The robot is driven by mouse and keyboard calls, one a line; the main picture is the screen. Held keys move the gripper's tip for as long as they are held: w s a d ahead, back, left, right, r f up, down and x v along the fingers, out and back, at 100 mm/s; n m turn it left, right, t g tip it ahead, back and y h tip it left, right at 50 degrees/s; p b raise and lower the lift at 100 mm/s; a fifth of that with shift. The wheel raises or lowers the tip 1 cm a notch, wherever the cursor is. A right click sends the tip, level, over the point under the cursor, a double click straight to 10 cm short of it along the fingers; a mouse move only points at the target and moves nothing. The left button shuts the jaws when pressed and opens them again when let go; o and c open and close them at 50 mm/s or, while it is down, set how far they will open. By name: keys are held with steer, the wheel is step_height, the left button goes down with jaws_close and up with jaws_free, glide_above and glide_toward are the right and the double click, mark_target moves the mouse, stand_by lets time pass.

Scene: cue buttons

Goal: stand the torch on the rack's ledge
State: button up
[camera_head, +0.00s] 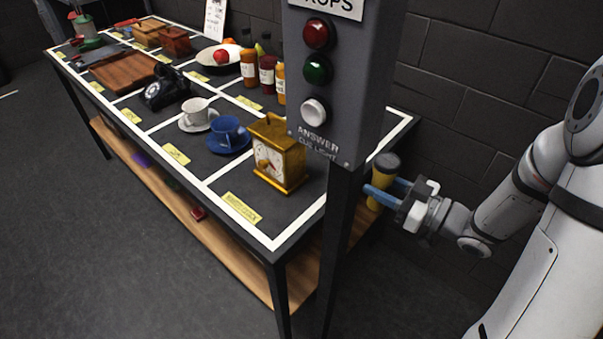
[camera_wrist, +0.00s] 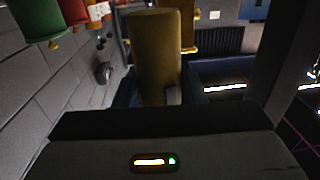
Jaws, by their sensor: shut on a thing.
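The torch (camera_head: 382,178) has a yellow body and a dark, wider top end. My gripper (camera_head: 386,189), with blue fingers, is shut on it at the right of the head view, just beyond the table's near right corner. The torch looks roughly upright, tilted slightly. In the wrist view its yellow body (camera_wrist: 156,55) stands between the jaws, with its lower part hidden. I cannot clearly make out a rack or its ledge in either view.
A grey control post (camera_head: 345,85) with red, green and white buttons stands in front of the table (camera_head: 260,225). The table holds a gold clock (camera_head: 278,160), blue cup (camera_head: 228,132), white cup (camera_head: 197,112), telephone and bottles. A brick wall (camera_head: 455,90) is behind.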

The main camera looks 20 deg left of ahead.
steer(key=x, duration=1.5)
steer(key=shift+w+a+f+p, duration=0.1)
steer(key=shift+w+a+p, duration=0.1)
steer(key=shift+a+p, duration=0.15)
step_height(320, 180, down, 3)
steer(key=shift+s+f+b, duration=0.1)
steer(key=shift+f+b, duration=0.05)
steer(key=shift+b, duration=0.85)
jaws_close()
steer(key=shift+f, duration=0.25)
steer(key=shift+r, duration=0.2)
steer(key=shift+f+b, duration=0.3)
steer(key=shift+f, duration=0.05)
steer(key=o, duration=1.1)
jaws_free()
steer(key=shift+r, duration=0.1)
steer(key=shift+r, duration=0.1)
